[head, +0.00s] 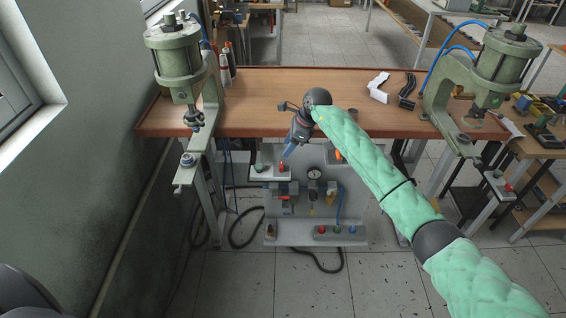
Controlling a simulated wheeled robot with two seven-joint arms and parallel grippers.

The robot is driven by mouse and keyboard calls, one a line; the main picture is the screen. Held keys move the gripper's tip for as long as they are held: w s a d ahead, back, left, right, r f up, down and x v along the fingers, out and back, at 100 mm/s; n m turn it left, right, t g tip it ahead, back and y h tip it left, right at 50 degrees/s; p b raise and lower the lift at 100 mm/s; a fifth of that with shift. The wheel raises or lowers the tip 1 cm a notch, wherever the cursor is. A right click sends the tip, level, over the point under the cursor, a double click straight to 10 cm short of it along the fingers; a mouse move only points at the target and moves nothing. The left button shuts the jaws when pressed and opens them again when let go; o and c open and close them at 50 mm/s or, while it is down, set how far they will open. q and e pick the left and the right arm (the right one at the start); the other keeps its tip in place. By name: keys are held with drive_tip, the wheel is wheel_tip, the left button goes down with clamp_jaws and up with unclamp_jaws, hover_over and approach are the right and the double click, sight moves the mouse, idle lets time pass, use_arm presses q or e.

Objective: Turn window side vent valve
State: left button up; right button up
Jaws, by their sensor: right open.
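The window is on the left, so the window side vent valve appears to be the small red-handled valve (282,167) on a pale bracket below the table's front edge, left of centre in the head view. My right gripper (287,154) reaches down in front of the table edge, its fingers pointing down and left. It is open, and its tips are just above the red handle with nothing visible between them. Contact with the handle cannot be made out. A second valve with an orange handle (338,155) sits to the right, partly hidden by my right arm. My left gripper is not in view.
Green presses stand at the left (175,60) and right (505,65) of the wooden table (270,95). A panel below carries a gauge (314,174) and a button box (338,232). Black hoses lie on the floor. White (378,86) and black (407,90) parts lie on the table.

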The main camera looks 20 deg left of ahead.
sight(281, 165)
use_arm(q)
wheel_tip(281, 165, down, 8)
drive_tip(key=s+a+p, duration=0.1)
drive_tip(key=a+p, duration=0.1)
drive_tip(key=p, duration=0.1)
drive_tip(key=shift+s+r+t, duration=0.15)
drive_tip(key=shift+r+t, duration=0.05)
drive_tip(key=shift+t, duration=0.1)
use_arm(e)
drive_tip(key=shift+n+h, duration=0.3)
drive_tip(key=shift+h, duration=0.2)
drive_tip(key=shift+s+d+x, duration=0.1)
drive_tip(key=shift+d+x, duration=0.05)
drive_tip(key=shift+x, duration=1.15)
drive_tip(key=shift+s+d+x, duration=0.1)
drive_tip(key=shift+d+x, duration=0.1)
drive_tip(key=shift+x, duration=1.15)
drive_tip(key=shift+s+d+x, duration=0.1)
drive_tip(key=shift+d+x, duration=0.05)
drive_tip(key=shift+x, duration=1.15)
drive_tip(key=shift+f, duration=0.2)
drive_tip(key=c, duration=1)
